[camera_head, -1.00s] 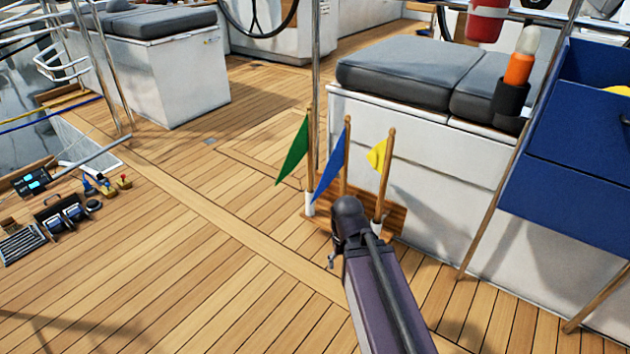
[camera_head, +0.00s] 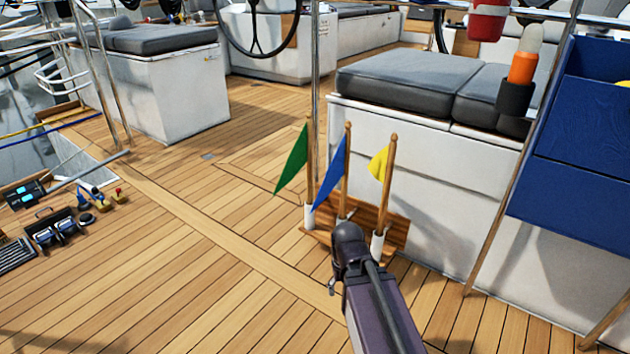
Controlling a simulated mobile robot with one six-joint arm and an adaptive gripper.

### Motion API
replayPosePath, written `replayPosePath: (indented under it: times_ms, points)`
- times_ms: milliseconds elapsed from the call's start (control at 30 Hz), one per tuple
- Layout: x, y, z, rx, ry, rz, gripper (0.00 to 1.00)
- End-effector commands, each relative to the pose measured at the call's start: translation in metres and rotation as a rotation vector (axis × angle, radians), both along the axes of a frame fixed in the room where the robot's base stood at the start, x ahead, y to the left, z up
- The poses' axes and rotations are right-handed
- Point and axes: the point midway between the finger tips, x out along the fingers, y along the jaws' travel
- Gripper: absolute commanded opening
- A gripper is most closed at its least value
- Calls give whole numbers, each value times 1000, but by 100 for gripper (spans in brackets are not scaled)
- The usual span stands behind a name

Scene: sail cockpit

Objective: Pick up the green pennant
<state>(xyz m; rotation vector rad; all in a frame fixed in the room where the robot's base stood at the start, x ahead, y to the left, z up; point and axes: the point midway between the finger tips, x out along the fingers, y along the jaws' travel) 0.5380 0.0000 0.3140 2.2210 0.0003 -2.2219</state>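The green pennant (camera_head: 293,162) hangs on a wooden stick standing upright in a white socket (camera_head: 309,216) at the left end of a small wooden rack (camera_head: 398,231). A blue pennant (camera_head: 333,172) stands in the middle and a yellow pennant (camera_head: 379,165) on the right. My arm reaches up from the bottom of the picture, its dark end in front of the rack's lower middle. My gripper's fingers are mostly hidden behind the arm; only a small metallic bit shows at its left. I cannot tell whether they are open.
A white bench with grey cushions (camera_head: 408,74) stands behind the rack. A steel post (camera_head: 315,60) rises behind the green pennant. A blue box (camera_head: 585,150) on wooden legs is at right. Deck gear (camera_head: 62,226) lies at left. The teak deck (camera_head: 190,270) between is clear.

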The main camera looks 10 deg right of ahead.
Motion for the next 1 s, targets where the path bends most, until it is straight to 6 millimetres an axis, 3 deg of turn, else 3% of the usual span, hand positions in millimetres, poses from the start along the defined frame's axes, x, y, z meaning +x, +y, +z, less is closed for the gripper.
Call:
replayPosePath:
  times_ms: [567,767,1000]
  points:
    - [0,0,5,0,0,0,72]
    - [0,0,26,0,0,0,72]
    - [0,0,70,0,0,0,72]
